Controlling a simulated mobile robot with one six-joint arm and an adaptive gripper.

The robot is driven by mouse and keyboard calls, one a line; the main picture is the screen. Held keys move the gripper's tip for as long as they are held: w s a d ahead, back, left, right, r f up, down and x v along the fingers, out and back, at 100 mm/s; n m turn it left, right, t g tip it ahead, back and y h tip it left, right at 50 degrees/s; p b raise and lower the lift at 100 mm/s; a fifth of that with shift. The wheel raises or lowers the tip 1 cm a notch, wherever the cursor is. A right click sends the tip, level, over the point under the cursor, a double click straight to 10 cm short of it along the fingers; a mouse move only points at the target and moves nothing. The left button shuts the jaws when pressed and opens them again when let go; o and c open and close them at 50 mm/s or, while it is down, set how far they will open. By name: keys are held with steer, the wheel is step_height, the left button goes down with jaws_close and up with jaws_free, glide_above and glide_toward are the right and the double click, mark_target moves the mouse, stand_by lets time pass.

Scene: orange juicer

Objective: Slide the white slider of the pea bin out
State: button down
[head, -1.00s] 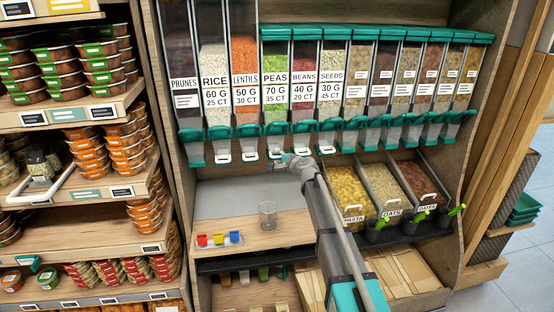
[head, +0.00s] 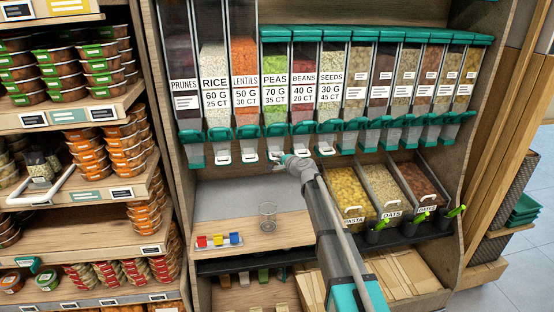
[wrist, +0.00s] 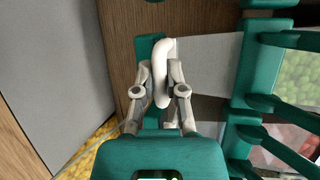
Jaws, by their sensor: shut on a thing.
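The pea bin (head: 275,100) holds green peas behind a PEAS label, in the row of clear bins in the head view. Its peas also show at the right of the wrist view (wrist: 296,75). The white slider (wrist: 161,75) shows as a rounded white handle in the wrist view. A pale panel lies between it and the teal bin front. My gripper (wrist: 160,88) has a finger on each side of the handle and is shut on it. In the head view my gripper (head: 280,162) is just below the pea bin's spout and largely hides the slider.
A clear cup (head: 267,217) and small coloured blocks (head: 219,240) sit on the wooden shelf (head: 250,238) below. Pasta (head: 346,195) fills a bin at lower right.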

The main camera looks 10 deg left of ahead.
steer(key=shift+s+d+f, duration=0.1)
steer(key=shift+s+d, duration=0.15)
steer(key=shift+s, duration=0.75)
steer(key=shift+s+d, duration=0.25)
steer(key=shift+s, duration=0.7)
steer(key=c, duration=0.7)
jaws_free()
steer(key=shift+d, duration=0.1)
steer(key=f+v, duration=0.1)
steer(key=v, duration=0.7)
steer(key=f+v, duration=0.1)
steer(key=v, duration=0.3)
steer(key=shift+s+d+f, duration=0.1)
steer(key=shift+s+d, duration=0.3)
steer(key=shift+s, duration=0.05)
